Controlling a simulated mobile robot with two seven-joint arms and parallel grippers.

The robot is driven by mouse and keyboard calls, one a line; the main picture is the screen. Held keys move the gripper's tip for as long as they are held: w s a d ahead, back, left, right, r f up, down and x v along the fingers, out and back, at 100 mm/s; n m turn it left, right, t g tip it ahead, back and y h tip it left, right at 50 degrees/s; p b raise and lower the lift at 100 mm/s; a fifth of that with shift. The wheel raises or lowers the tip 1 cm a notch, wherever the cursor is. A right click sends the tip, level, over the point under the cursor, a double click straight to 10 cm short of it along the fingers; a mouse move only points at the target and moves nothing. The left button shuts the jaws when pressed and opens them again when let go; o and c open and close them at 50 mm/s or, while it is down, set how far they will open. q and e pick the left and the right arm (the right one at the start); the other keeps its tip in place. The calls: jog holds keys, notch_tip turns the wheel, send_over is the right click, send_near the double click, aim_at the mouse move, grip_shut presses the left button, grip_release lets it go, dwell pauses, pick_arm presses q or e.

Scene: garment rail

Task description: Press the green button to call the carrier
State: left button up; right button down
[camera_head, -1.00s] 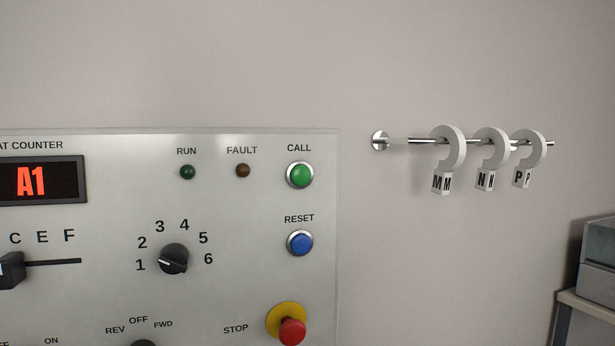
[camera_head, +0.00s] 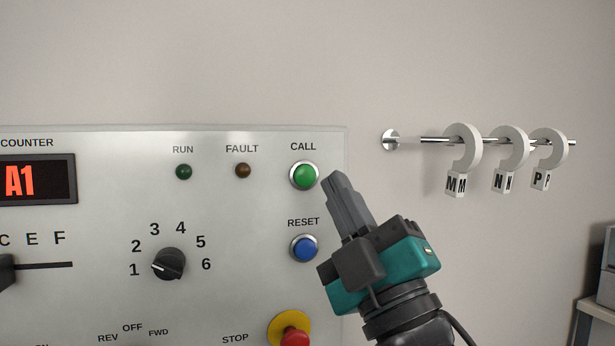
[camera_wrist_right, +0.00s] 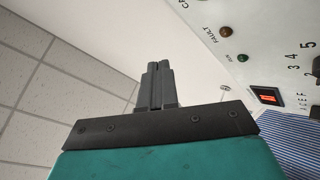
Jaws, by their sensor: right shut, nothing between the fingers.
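The green CALL button (camera_head: 305,175) sits in a silver ring at the upper right of the grey control panel (camera_head: 90,222) in the head view. My right gripper (camera_head: 333,178) is shut and empty. In the head view its fingertips are just right of the green button; I see a gap between them in the picture, and cannot tell the depth. The right wrist view shows the closed fingers (camera_wrist_right: 158,68) pointing up beside the tilted panel; the green button is not visible there. My left gripper is not in view.
The blue RESET button (camera_head: 304,249) lies below the green one, near my gripper's body. The red STOP button (camera_head: 293,338) is lower. A rail (camera_head: 425,139) with white lettered hooks (camera_head: 462,147) is on the wall at right. A dark numbered knob (camera_head: 169,264) sits left.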

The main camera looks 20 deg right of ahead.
aim_at(305, 176)
jog(key=w, duration=0.9)
jog(key=shift+a+b, duration=0.15)
jog(key=shift+b, duration=0.15)
dwell(0.3)
dwell(1.3)
dwell(0.4)
jog(key=shift+w, duration=0.35)
